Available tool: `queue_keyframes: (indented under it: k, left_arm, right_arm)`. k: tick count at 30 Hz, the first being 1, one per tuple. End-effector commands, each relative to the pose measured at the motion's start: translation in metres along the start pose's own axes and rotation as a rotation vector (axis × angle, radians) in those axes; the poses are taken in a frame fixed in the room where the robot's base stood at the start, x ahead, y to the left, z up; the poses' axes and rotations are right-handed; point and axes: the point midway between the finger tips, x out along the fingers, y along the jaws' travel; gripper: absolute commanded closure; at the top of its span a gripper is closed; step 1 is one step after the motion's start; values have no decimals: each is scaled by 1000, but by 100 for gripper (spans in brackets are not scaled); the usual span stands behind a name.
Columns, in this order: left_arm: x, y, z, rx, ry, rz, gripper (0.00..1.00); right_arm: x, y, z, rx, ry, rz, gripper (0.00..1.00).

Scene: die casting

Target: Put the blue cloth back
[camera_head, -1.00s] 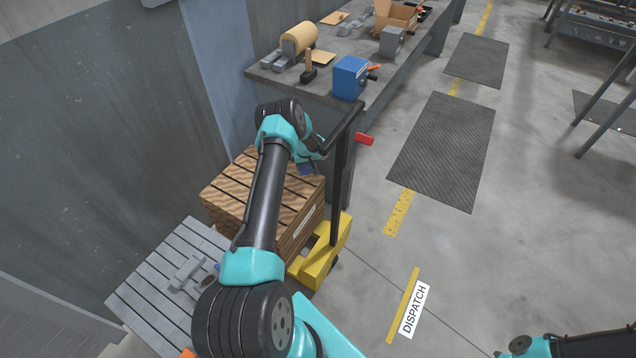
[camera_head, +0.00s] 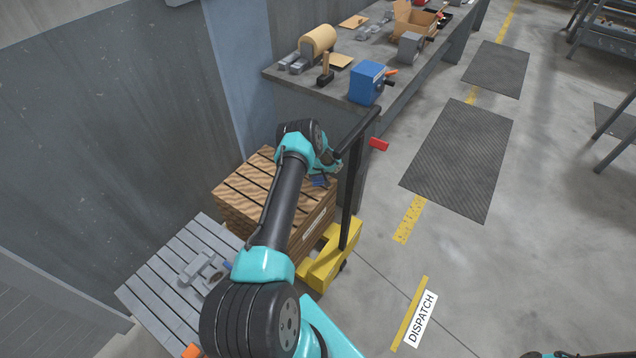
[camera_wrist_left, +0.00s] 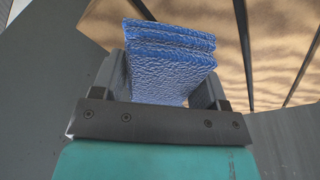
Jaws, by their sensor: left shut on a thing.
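The blue cloth (camera_wrist_left: 168,62) is folded in layers and sits between the two fingers of my left gripper (camera_wrist_left: 165,90) in the left wrist view. The gripper is shut on it. In the head view a small part of the cloth (camera_head: 320,181) shows below my left wrist, over the wooden pallet stack (camera_head: 247,185). I cannot tell whether the cloth touches the wood. My right gripper is not in view; only a bit of the right arm shows at the bottom right.
A yellow pallet truck (camera_head: 332,262) with a dark upright handle (camera_head: 352,185) stands right beside the stack. A grey slatted table (camera_head: 160,275) holding a metal part is at lower left. A workbench with a blue box (camera_head: 367,82) and a mallet (camera_head: 326,70) is behind.

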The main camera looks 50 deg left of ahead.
Motion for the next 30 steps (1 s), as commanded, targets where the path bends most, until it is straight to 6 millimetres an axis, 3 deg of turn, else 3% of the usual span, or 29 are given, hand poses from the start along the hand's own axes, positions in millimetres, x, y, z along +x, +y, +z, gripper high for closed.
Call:
queue_keyframes:
  k: [5,13,30]
  left_arm:
    - [8,0,2,0,-1,-1,58]
    - [38,0,6,0,1,0,58]
    - [50,-1,10,-1,-1,0,58]
  right_arm:
    - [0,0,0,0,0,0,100]
    - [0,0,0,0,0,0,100]
    - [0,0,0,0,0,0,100]
